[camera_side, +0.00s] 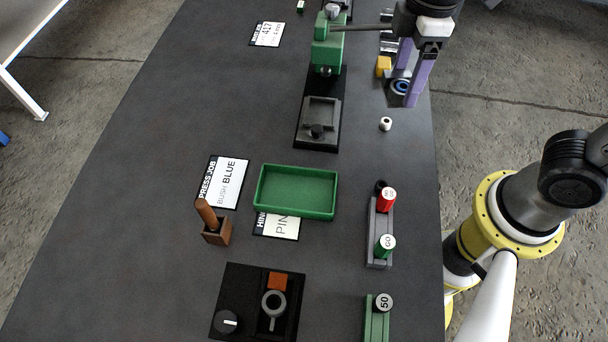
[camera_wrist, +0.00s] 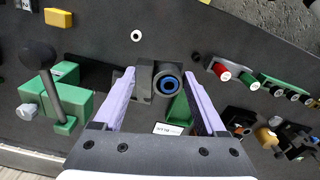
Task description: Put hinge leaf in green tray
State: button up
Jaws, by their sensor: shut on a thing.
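My gripper (camera_side: 403,96) has two purple fingers and shows at the top right of the side view. It is shut on a dark grey piece with a blue-ringed bore, which I take to be the hinge leaf (camera_wrist: 146,80). The piece shows between the fingertips in the wrist view, and its blue ring (camera_side: 400,87) shows in the side view. The fingers hide part of it. The green tray (camera_side: 295,213) is shallow, rectangular and empty, at the middle of the table. In the wrist view the tray (camera_wrist: 178,110) is mostly hidden behind the held piece and right finger.
A green lever press (camera_side: 326,55) and a grey fixture (camera_side: 320,112) stand left of my gripper. A yellow block (camera_side: 383,65) and white ring (camera_side: 385,124) are nearby. A red-and-green button box (camera_side: 380,232) stands right of the tray, and a wooden holder (camera_side: 217,232) left of it.

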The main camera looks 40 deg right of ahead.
jog(key=n, duration=0.3)
jog(key=shift+s+a+f+n, duration=0.2)
jog(key=shift+a+n, duration=0.1)
jog(key=shift+a, duration=0.1)
jog(key=s+a+n, duration=0.3)
jog(key=a+n, duration=0.1)
jog(key=n, duration=0.8)
send_over(297, 191)
jog(key=f, duration=0.6)
jog(key=s+d+f, duration=0.1)
jog(key=f, duration=0.2)
jog(key=shift+f, duration=0.4)
jog(key=shift+w+a+f, duration=0.4)
jog(key=shift+a+f, duration=0.05)
jog(key=shift+f, duration=0.2)
jog(key=shift+w+f, duration=0.1)
jog(key=shift+f, duration=1.5)
jog(key=shift+f, duration=0.2)
